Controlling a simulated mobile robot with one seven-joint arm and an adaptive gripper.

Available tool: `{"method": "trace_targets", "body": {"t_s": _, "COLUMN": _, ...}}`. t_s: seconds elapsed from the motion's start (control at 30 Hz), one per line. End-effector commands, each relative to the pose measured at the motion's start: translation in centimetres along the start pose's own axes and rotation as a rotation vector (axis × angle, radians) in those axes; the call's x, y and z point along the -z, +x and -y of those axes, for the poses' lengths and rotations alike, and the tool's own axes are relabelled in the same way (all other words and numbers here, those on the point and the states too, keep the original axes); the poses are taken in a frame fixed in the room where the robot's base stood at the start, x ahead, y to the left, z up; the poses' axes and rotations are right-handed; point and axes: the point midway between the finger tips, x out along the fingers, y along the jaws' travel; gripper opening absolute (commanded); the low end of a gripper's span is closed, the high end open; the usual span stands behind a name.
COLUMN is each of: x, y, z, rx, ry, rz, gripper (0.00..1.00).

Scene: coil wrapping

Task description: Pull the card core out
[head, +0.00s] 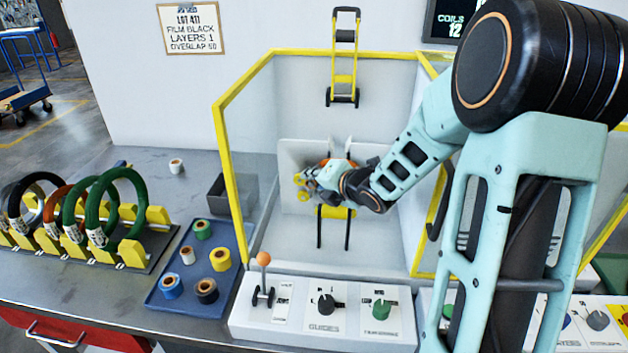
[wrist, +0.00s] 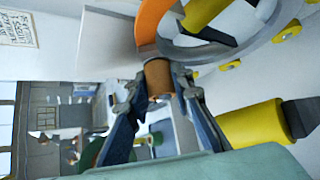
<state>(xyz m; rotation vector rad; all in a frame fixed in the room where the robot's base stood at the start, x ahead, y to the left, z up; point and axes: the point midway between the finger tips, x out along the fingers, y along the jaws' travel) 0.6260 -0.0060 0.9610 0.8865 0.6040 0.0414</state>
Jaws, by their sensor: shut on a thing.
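My gripper (head: 312,178) is inside the yellow-framed machine bay, at the left side of the wrapping ring. In the wrist view, my gripper (wrist: 160,88) is shut on a small brown card core (wrist: 158,73), with one finger on each side of it. The core is a short tube with a pale end, close to the grey ring (wrist: 268,38) with its yellow rollers. I cannot tell whether it is still touching a holder. In the head view my gripper hides the core. An orange coil (wrist: 152,22) passes beside the ring.
A blue tray (head: 163,297) of several film rolls and a grey bin (head: 219,195) are left of the bay. A rack (head: 128,258) holds several coils farther left. A yellow roller (wrist: 250,123) is close to my fingers. The console lever (head: 263,278) stands in front.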

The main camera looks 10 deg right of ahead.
Motion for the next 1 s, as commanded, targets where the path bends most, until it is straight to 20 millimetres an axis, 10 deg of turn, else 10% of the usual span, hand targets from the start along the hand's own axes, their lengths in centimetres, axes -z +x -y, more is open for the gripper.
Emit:
{"method": "trace_targets", "body": {"t_s": 0.23, "x": 0.0, "y": 0.0, "z": 0.0, "rx": 0.000, "ry": 0.000, "rz": 0.000, "gripper": 0.00}}
{"method": "trace_targets", "body": {"t_s": 1.0, "x": 1.8, "y": -1.7, "z": 0.0, "rx": 0.000, "ry": -0.001, "rz": 0.000, "gripper": 0.00}}
